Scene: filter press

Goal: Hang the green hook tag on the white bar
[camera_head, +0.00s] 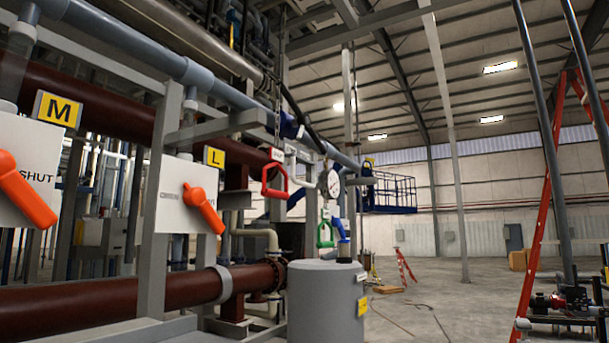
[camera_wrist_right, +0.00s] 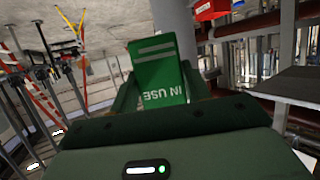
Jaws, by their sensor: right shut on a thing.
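In the right wrist view, my right gripper (camera_wrist_right: 160,88) is shut on the green hook tag (camera_wrist_right: 160,62), a flat green plate. Its "IN USE" lettering appears upside down, and two pale stripes cross its other end. The tag's hook cannot be made out there. Neither of my grippers shows in the head view.
A grey cylindrical tank (camera_head: 326,300) stands below the green loop. White panels with orange handles (camera_head: 203,208) and brown pipes (camera_head: 120,295) fill the left. A red ladder (camera_head: 540,240) stands at the right. The floor between is mostly open.

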